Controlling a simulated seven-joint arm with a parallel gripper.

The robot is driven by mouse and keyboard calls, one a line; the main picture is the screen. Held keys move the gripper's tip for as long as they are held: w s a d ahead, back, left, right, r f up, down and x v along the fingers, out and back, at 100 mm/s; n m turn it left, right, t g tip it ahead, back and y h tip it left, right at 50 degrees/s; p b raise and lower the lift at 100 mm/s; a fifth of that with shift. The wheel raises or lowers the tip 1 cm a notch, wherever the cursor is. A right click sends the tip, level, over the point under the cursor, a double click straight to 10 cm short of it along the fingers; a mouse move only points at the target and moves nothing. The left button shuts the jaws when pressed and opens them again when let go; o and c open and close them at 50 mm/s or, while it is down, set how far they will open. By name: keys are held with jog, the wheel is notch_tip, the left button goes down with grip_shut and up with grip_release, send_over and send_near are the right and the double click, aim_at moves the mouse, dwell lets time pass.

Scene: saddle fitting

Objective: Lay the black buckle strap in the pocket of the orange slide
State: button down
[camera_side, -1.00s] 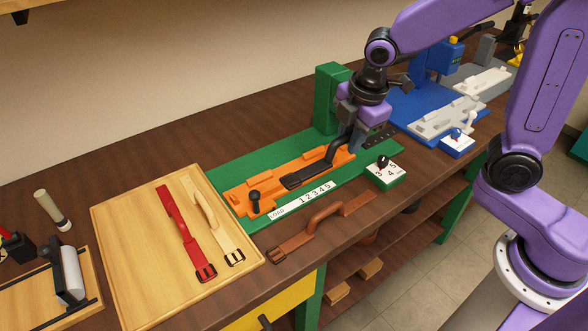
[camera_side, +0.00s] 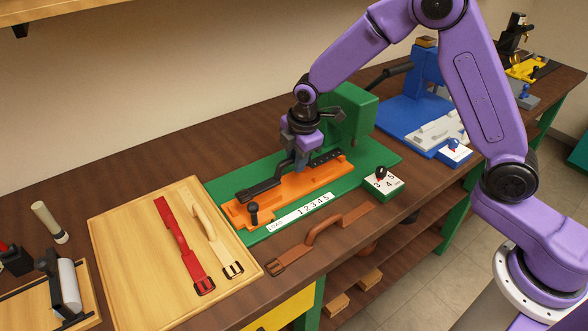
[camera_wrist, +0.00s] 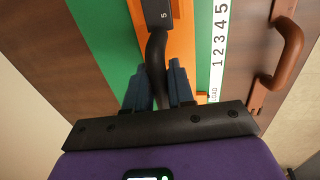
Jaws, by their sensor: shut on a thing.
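The black buckle strap (camera_side: 262,189) is held by its raised loop in my gripper (camera_side: 292,163). Its buckle end points left and its holed end (camera_side: 328,157) points right. It lies over the back part of the orange slide (camera_side: 300,188), roughly in line with it; a small gap or contact cannot be told. The strap hides much of the slide's pocket.
A green fixture (camera_side: 352,112) stands behind the slide, with a dial box (camera_side: 382,184) at front right. A brown strap (camera_side: 322,236) lies on the bench in front. Red (camera_side: 183,240) and cream (camera_side: 213,235) straps lie on a wooden board (camera_side: 125,250) at left.

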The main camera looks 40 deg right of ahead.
jog(key=shift+w+a+f, duration=0.1)
jog(key=shift+w+f, duration=0.25)
jog(key=shift+f, duration=1.65)
jog(key=shift+f, duration=0.15)
jog(key=c, duration=1)
grip_release()
notch_tip(320, 180, up, 11)
jog(key=s, duration=0.2)
jog(key=s+d+r+m, duration=0.1)
jog(key=s+d, duration=0.2)
jog(key=s, duration=0.8)
jog(key=s+d+r+m+g, duration=0.1)
jog(key=s+d+m, duration=0.1)
jog(key=s, duration=0.9)
jog(key=s+d+r+m+g, duration=0.1)
jog(key=s+d, duration=0.4)
jog(key=s, duration=0.6)
jog(key=shift+s+r+m, duration=0.1)
jog(key=shift+s+m, duration=0.25)
jog(key=shift+m, duration=0.35)
